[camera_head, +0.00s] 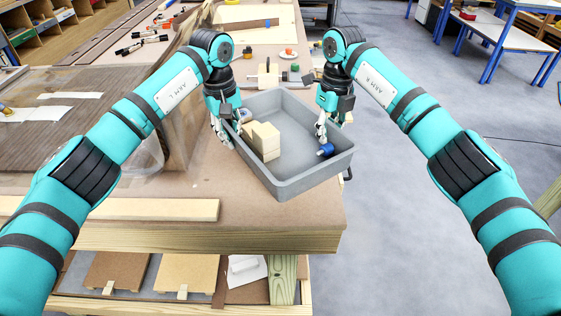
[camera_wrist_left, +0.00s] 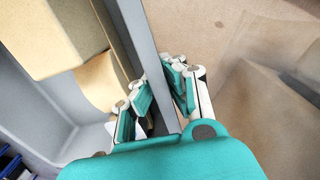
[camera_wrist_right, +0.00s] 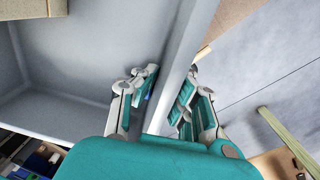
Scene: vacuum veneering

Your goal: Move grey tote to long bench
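The grey tote (camera_head: 290,183) is at the centre of the head view, over the right edge of the brown-topped bench. It holds pale wooden blocks (camera_head: 263,139) and a small blue item (camera_head: 325,150). My left gripper (camera_head: 222,132) has its fingers on both sides of the tote's left wall; that wall (camera_wrist_left: 140,35) shows between them in the left wrist view. My right gripper (camera_head: 321,128) straddles the right wall (camera_wrist_right: 190,50) likewise. Both look closed on the walls. Whether the tote rests on the bench or hangs just above it is hard to tell.
The brown bench top (camera_head: 270,222) carries a pale wooden strip (camera_head: 130,209) at the front and a clear bag-like sheet (camera_head: 180,115) left of the tote. Tools and small parts lie farther back. Grey floor (camera_head: 400,230) is open to the right; blue-legged tables (camera_head: 500,35) stand beyond.

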